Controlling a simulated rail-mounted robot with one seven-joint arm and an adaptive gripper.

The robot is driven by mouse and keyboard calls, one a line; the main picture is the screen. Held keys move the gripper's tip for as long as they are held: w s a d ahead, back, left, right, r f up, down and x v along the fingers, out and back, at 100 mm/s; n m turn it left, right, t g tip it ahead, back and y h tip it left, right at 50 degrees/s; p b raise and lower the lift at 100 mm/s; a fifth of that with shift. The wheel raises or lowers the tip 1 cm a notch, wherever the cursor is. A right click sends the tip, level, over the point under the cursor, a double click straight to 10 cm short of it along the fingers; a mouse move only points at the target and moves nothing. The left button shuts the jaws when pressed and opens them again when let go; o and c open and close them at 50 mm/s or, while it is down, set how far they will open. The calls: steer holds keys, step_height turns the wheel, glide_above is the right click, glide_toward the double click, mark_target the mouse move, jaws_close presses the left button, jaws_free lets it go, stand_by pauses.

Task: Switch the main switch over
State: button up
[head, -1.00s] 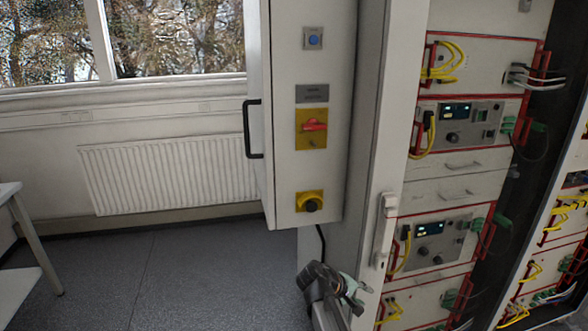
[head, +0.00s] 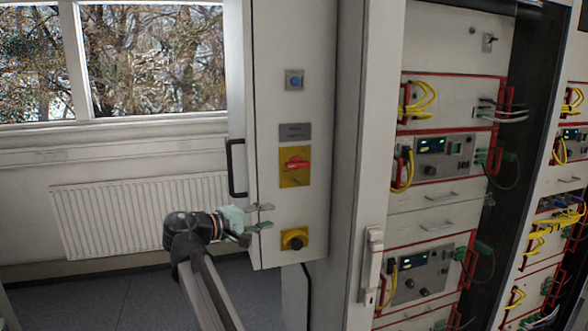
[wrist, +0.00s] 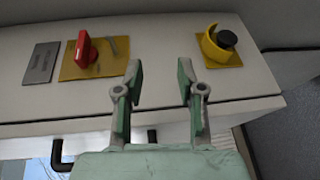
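The main switch is a red rotary handle (head: 297,163) on a yellow plate (head: 294,180), on the front of a narrow white cabinet. In the head view the handle lies roughly horizontal. In the wrist view the red handle (wrist: 85,50) stands out from its plate at the upper left. My gripper (head: 268,216) is in front of the cabinet's left side, lower than the switch and left of it. In the wrist view my gripper (wrist: 160,75) is open and empty, its fingers apart, pointing at the panel between the red handle and the black knob.
A black knob in a yellow collar (head: 294,239) sits below the switch. A blue button (head: 294,80) and a grey label plate (head: 295,132) are above it. A black door handle (head: 236,168) sticks out at the cabinet's left edge. Instrument racks with yellow cables (head: 423,97) stand right.

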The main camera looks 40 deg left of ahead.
steer(key=t, duration=0.2)
glide_toward(290, 166)
steer(key=s+a, duration=0.1)
steer(key=s, duration=0.4)
steer(key=w+d+p, duration=0.1)
steer(key=w, duration=0.4)
steer(key=w+d+p, duration=0.1)
steer(key=w+p, duration=0.1)
steer(key=w, duration=0.3)
steer(key=w+d+p, duration=0.1)
steer(key=w+p, duration=0.1)
steer(key=w, duration=0.3)
steer(key=shift+r, duration=0.2)
steer(key=shift+w+d+f, duration=0.1)
steer(key=shift+w+d, duration=0.05)
steer(key=shift+w, duration=0.5)
steer(key=shift+c, duration=0.3)
jaws_close()
